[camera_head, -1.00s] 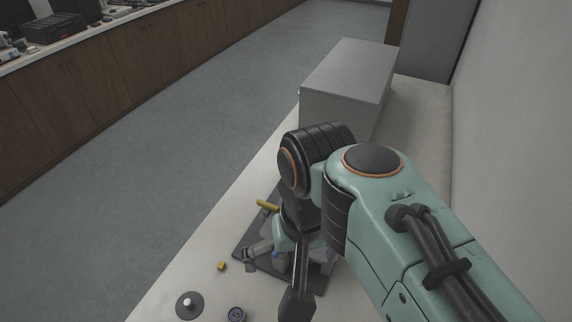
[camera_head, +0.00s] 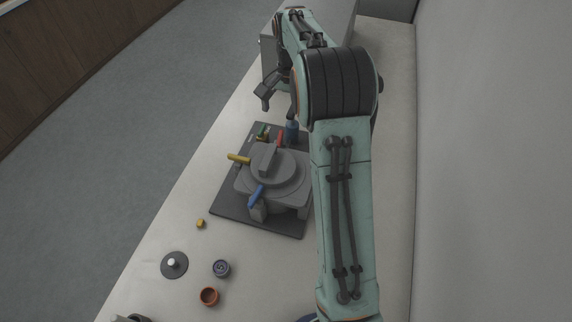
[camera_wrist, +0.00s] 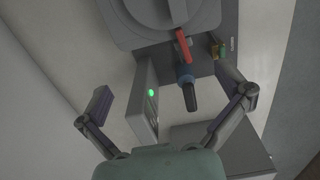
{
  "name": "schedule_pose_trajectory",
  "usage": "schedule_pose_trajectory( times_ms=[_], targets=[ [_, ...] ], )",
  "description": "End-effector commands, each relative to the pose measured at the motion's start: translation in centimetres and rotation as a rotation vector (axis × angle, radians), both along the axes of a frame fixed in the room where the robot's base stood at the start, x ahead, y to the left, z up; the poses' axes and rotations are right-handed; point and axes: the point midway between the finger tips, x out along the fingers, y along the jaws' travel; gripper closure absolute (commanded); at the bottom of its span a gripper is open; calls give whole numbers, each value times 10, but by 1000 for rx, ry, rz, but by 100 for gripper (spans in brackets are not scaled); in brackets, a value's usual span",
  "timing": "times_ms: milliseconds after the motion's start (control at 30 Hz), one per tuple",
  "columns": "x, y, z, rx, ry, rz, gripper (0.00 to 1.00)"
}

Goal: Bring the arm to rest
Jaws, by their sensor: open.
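My gripper (camera_head: 277,104) hangs beyond the far end of the mounting press, in front of the grey box, partly hidden by my arm. In the wrist view my gripper (camera_wrist: 164,80) has its two fingers spread wide, with nothing held between them. The grey press (camera_head: 275,178) stands on a dark base plate (camera_head: 228,208). It has a yellow handle (camera_head: 239,158), a red lever (camera_head: 280,137) and a blue handle (camera_head: 256,196). The red lever (camera_wrist: 184,46) also shows in the wrist view, above a blue and black knobbed part (camera_wrist: 187,86).
On the bench's near part are a dark disc with a pale knob (camera_head: 174,265), a dark round cup (camera_head: 221,268), an orange cup (camera_head: 209,296) and a small yellow piece (camera_head: 200,223). A panel with a green light (camera_wrist: 151,93) shows between the fingers. A wall runs along the right.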

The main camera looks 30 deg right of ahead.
Motion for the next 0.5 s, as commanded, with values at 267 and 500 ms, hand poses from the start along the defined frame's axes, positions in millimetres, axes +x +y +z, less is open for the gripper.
schedule_pose_trajectory(
  times_ms=[267, 500],
  targets=[
    [0, 0, -44, 0, 0, 1, 0],
    [0, 0, -49, 0, -1, 1, 0]
  ],
)
